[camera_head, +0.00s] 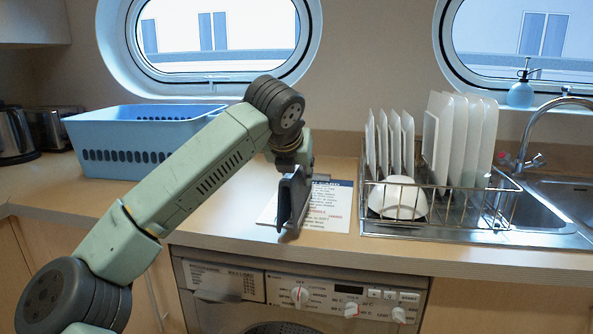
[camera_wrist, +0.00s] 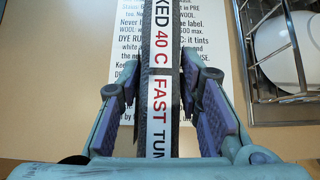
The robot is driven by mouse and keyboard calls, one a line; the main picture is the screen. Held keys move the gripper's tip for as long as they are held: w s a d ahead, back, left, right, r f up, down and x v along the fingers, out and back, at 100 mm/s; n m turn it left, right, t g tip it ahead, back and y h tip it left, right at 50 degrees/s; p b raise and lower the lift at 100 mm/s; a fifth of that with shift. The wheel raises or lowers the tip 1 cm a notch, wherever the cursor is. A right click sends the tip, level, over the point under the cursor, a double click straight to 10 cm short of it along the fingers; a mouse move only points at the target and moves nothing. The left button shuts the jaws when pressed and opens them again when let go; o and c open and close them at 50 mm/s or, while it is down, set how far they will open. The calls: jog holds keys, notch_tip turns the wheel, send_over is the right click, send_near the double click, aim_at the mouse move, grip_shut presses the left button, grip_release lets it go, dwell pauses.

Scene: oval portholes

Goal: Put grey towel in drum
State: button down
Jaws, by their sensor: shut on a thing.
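My gripper (camera_head: 288,212) points down above the front of the counter. In the wrist view my gripper (camera_wrist: 160,92) is shut on a thin dark grey item, apparently the folded grey towel (camera_wrist: 142,112), between its two finger pads. A white label strip with red and black print, reading "40 C FAST", runs along the towel. In the head view the towel is hard to tell from the dark fingers. The drum belongs to the white washing machine (camera_head: 345,290) under the counter; only the top of its dark round opening (camera_head: 283,328) shows at the bottom edge.
A printed care sheet (camera_head: 325,208) lies on the counter behind my gripper. A blue basket (camera_head: 125,157) stands left behind my arm. A wire dish rack (camera_head: 455,205) with white plates and a bowl (camera_head: 398,198) stands right, beside the sink. The counter edge lies above the machine.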

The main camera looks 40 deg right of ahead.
jog(key=shift+f, duration=0.25)
jog(key=c, duration=1.6)
grip_release()
jog(key=shift+f, duration=0.15)
jog(key=o, duration=0.4)
jog(key=shift+o, duration=0.2)
